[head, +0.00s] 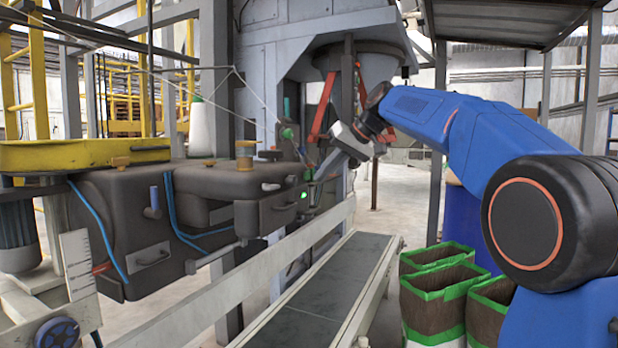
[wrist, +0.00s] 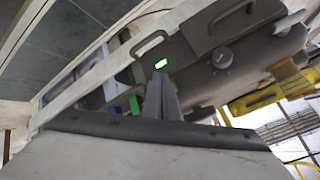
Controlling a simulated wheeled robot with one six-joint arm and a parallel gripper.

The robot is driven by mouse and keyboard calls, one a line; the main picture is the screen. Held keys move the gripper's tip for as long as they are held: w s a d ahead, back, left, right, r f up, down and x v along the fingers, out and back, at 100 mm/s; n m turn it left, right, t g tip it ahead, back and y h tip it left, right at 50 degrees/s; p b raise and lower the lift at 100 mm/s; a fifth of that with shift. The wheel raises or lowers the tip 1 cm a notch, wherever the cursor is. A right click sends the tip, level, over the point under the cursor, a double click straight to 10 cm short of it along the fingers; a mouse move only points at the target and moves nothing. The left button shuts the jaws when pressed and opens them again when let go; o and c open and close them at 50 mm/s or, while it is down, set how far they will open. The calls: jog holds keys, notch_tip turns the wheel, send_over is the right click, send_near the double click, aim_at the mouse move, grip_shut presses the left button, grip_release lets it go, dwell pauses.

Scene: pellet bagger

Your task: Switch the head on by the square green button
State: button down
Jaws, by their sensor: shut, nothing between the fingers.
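The dark sewing head (head: 235,195) hangs left of the conveyor.
A conveyor (head: 325,285) with a pale side rail (head: 240,285) runs below. Brown bags with green rims (head: 440,290) stand to its right. A grey hopper frame (head: 290,60) rises behind the head. A yellow cover (head: 80,154) is at left.

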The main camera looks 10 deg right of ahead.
jog(key=shift+d, duration=0.1)
jog(key=s+d, duration=0.1)
jog(key=d, duration=0.1)
jog(key=s+d, duration=0.2)
jog(key=shift+s+d, duration=0.3)
jog(key=shift+d, duration=0.05)
dwell(0.4)
jog(key=s+d+f+m+h, duration=0.1)
jog(key=s+d+f+h, duration=0.1)
jog(key=s+f, duration=1.7)
jog(key=s+d+f+m+g+h, duration=0.1)
jog(key=s+f+h, duration=0.3)
jog(key=s+f, duration=1.4)
jog(key=s+d, duration=0.1)
jog(key=s, duration=0.3)
jog(key=shift+s+d+f+h, duration=0.2)
jog(key=shift+d+f+h, duration=0.05)
jog(key=shift+f+h, duration=0.1)
